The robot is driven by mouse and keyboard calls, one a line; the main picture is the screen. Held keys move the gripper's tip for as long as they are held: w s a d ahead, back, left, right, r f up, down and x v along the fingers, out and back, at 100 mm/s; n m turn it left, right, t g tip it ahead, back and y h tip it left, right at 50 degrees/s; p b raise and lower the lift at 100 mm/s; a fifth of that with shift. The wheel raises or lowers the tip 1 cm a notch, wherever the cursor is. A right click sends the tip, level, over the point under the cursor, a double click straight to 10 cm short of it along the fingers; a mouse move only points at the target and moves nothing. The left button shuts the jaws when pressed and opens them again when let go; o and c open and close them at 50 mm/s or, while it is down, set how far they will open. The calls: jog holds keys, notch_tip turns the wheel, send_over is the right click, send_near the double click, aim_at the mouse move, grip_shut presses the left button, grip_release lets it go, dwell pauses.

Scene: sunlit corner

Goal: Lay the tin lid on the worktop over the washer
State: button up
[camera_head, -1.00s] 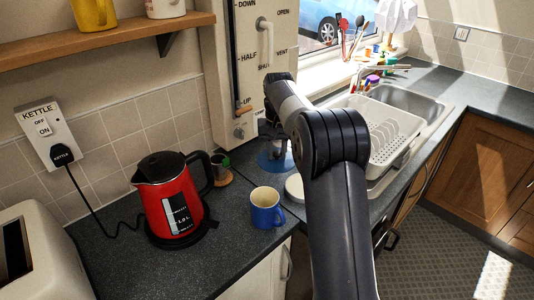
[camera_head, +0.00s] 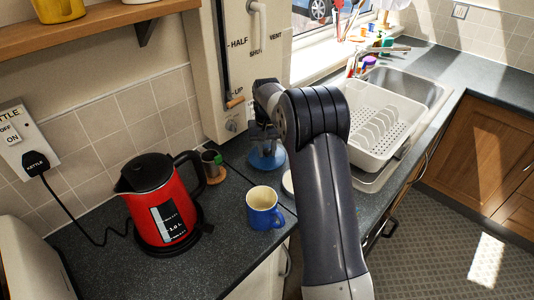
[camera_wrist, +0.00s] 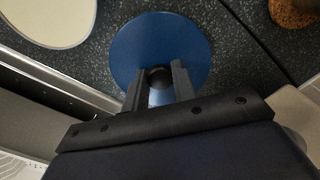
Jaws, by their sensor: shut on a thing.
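The lid is a blue disc (camera_wrist: 190,45) with a dark round knob, and it also shows in the head view (camera_head: 268,161). My gripper (camera_wrist: 158,84) is shut on the knob, with one finger on each side. The lid is at the back of the dark worktop (camera_head: 230,235), below the wall panel. I cannot tell whether its rim touches the worktop. A seam in the worktop runs beneath or beside it. A white front panel (camera_head: 258,283) with a handle shows under the worktop. I cannot tell whether it is the washer.
A blue mug (camera_head: 264,215) stands in front of the lid. A red kettle (camera_head: 163,210) and a small pot on a cork coaster (camera_head: 217,177) are to the left. A pale round thing (camera_wrist: 48,18) lies near the lid. A white dish rack (camera_head: 375,130) is right.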

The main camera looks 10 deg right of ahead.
aim_at(267, 150)
jog(key=shift+f, duration=1.1)
jog(key=o, duration=1)
jog(key=shift+f, duration=0.1)
jog(key=shift+c, duration=0.2)
notch_tip(267, 150, up, 12)
jog(key=shift+b, duration=0.3)
